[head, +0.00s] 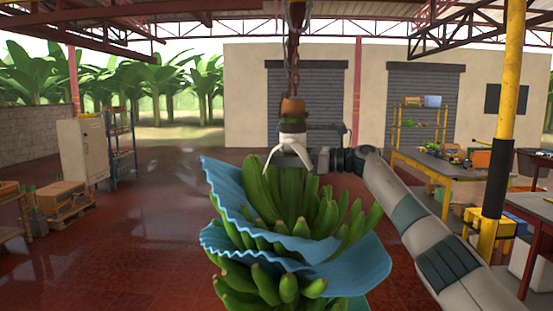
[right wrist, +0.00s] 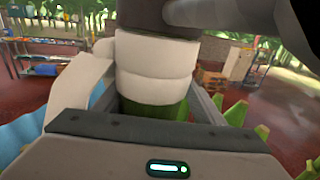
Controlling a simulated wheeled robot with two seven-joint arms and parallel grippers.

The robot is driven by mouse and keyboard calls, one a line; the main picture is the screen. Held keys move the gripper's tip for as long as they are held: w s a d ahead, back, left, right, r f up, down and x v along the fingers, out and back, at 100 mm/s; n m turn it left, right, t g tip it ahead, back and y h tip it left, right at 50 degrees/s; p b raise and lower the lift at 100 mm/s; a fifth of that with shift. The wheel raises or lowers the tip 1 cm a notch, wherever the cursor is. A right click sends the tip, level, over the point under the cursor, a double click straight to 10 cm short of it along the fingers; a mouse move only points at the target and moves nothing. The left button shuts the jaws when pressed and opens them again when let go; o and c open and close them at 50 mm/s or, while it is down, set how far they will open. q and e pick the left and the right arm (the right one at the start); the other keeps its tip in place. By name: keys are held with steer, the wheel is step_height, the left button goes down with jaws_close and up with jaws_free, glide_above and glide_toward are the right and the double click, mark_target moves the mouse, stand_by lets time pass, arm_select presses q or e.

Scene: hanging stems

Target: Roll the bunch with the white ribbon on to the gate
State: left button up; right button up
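The bunch of green bananas (head: 262,190) hangs upright in front of me in the head view, with wavy blue sheets (head: 345,268) between its layers. A white ribbon (head: 291,139) is wrapped around its stem, with tails hanging down. The ribbon (right wrist: 155,68) fills the middle of the right wrist view, above a strip of green stem (right wrist: 155,110). My right gripper (head: 296,150) reaches in from the right at the stem, just below the ribbon wrap. Its fingers lie against both sides of the stem and look shut on it. My left gripper is out of view. I cannot make out a gate.
A chain (head: 293,60) holds the bunch from above. A yellow post (head: 508,100) and a work table (head: 440,165) stand at the right. A pale cabinet (head: 83,150) and a pallet with boxes (head: 62,200) stand at the left. The red floor between is clear.

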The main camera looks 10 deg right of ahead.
steer(key=shift+d, duration=0.15)
steer(key=shift+s+d+f+b, duration=0.1)
steer(key=shift+s+d+b, duration=0.1)
steer(key=shift+d+b, duration=0.2)
steer(key=b+v, duration=0.2)
steer(key=v, duration=0.3)
steer(key=shift+s+d, duration=0.15)
steer(key=shift+d, duration=0.15)
steer(key=shift+s+d+b, duration=0.25)
steer(key=shift+d+b, duration=0.1)
steer(key=shift+d, duration=0.05)
